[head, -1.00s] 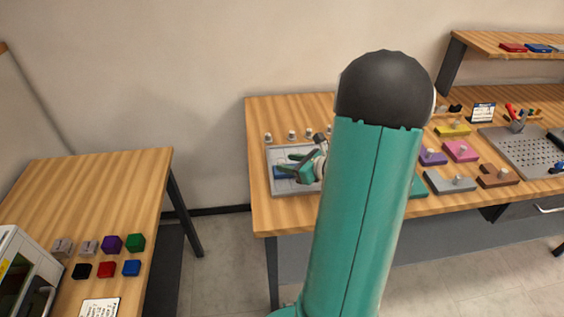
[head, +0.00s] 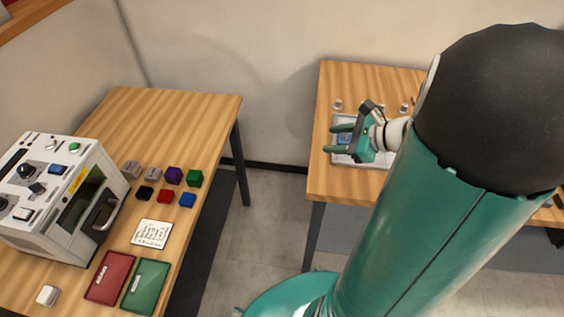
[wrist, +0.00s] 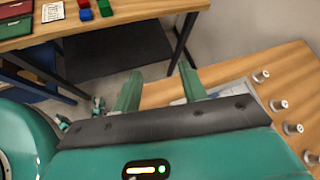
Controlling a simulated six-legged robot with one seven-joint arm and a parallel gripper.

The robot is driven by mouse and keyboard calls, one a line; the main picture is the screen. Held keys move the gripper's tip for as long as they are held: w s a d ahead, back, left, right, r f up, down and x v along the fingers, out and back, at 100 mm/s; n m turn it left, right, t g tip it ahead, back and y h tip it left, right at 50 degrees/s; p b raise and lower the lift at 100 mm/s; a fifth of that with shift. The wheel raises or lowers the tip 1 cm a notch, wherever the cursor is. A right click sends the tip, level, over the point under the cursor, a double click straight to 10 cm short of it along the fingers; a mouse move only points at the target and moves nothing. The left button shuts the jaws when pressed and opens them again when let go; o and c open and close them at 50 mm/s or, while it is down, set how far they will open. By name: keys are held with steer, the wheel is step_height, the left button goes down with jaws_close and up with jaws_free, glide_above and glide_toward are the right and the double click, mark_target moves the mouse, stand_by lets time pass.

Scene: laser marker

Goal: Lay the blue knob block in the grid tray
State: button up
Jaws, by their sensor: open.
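The pale grid tray (head: 378,163) lies near the left end of the right-hand wooden table, partly covered by my arm and gripper in the head view.
Several small white-topped posts (head: 338,104) stand behind the tray. The left table (head: 170,110) holds a white machine (head: 60,200), several coloured cubes, a note card (head: 152,233), and red and green plates (head: 110,277). An open floor gap separates the tables. My arm hides most of the right table.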

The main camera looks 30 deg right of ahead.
steer(key=s+a+r+n+g+h, duration=0.1)
steer(key=s+a+r+n+h, duration=0.1)
steer(key=a+n, duration=0.4)
steer(key=s+a+r+n+g+h, duration=0.1)
steer(key=s+a+r+n+h, duration=0.1)
steer(key=s+a+r+n, duration=0.2)
steer(key=s+a+r+n+g+h, duration=0.2)
steer(key=a+n, duration=0.8)
steer(key=n, duration=0.5)
step_height(320, 180, up, 2)
steer(key=shift+s+r+n, duration=0.1)
steer(key=shift+s+n, duration=0.2)
steer(key=shift+s, duration=0.2)
